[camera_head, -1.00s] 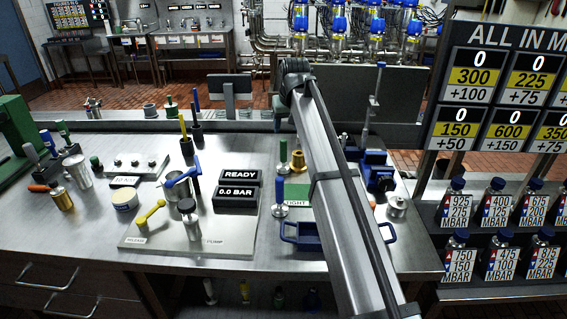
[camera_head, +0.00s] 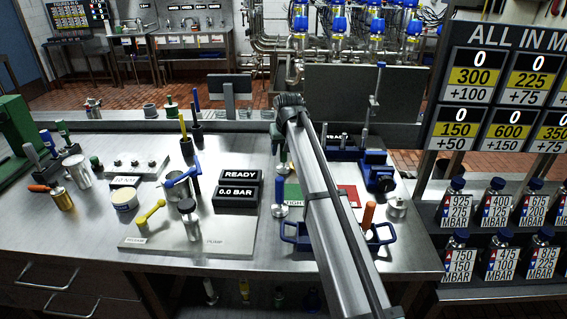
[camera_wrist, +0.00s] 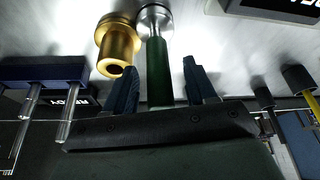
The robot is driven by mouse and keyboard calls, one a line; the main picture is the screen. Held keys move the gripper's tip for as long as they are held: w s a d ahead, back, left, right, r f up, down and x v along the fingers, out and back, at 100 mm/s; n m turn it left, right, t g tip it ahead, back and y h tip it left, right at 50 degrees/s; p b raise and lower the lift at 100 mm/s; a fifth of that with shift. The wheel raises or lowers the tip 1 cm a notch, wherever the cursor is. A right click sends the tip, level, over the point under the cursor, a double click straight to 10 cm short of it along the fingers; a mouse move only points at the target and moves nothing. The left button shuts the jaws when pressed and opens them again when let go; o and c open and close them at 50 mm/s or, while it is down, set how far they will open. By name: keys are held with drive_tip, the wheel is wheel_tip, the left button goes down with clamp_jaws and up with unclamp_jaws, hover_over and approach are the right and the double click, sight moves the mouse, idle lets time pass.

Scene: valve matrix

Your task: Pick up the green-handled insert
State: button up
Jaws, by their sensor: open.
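In the wrist view the green-handled insert (camera_wrist: 156,68) has a dark green shaft and a round silver end. My gripper (camera_wrist: 161,68) is open, with one dark finger on each side of the green handle. Gaps show between the handle and both fingers.
A brass piece (camera_wrist: 118,48) stands close beside the insert. In the head view a blue-handled piece (camera_head: 281,190) and an orange-handled piece (camera_head: 367,214) stand nearer. A READY display (camera_head: 240,175) is at left and a blue fixture (camera_head: 379,174) at right.

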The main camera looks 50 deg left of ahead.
drive_tip(key=shift+x, duration=0.9)
drive_tip(key=shift+c, duration=0.4)
clamp_jaws()
